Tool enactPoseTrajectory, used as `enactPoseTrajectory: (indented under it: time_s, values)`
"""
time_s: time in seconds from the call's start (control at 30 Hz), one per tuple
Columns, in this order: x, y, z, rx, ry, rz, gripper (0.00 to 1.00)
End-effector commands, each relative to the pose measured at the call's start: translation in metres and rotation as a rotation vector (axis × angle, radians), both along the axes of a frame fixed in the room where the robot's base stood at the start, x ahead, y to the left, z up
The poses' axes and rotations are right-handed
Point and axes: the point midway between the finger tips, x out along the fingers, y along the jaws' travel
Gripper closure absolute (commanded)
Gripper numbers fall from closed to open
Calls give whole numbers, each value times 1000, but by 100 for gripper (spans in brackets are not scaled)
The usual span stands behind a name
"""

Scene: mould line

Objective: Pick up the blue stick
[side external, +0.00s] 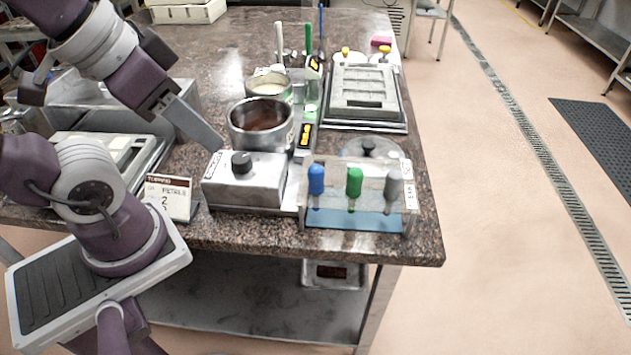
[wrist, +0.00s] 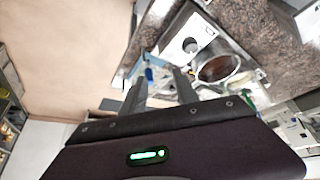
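A thin blue stick (side external: 321,18) stands upright at the back of the bench, near a green stick (side external: 308,40) and a white stick (side external: 279,38). A blue-handled tool (side external: 316,180) hangs in a clear rack (side external: 339,191) at the front right, beside green-handled (side external: 354,182) and grey-handled (side external: 393,185) ones. A blue handle also shows in the wrist view (wrist: 149,74), beyond the fingers. My gripper (side external: 214,142) is above the metal heater box, left of the rack. In the wrist view my gripper (wrist: 158,74) has its fingers apart with nothing between them.
A metal pot (side external: 262,124) of brown liquid stands behind the heater box (side external: 243,188) with its black knob. A sign card (side external: 168,198) stands at the front left. A mould tray (side external: 364,92) lies at the back right. The bench's front edge is close to the rack.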

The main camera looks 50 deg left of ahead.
Motion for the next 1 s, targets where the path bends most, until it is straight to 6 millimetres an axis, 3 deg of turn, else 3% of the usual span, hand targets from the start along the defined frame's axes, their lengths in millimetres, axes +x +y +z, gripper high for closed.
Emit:
enactPoseTrajectory:
  time_s: [0.03, 0.13, 0.47, 0.57, 0.63, 0.8, 0.9, 1.0]
  values:
    - [0, 0, 0, 0, 0, 0, 64]
    - [0, 0, 0, 0, 0, 0, 49]
    - [7, -1, 2, 30, 23, -60, 49]
    - [36, -7, 4, 145, 118, -323, 49]
    - [67, -15, -1, 239, 201, -603, 49]
    - [130, -39, -36, 369, 340, -1236, 49]
    - [150, -48, -57, 391, 369, -1470, 49]
    - [157, -53, -68, 396, 379, -1577, 49]
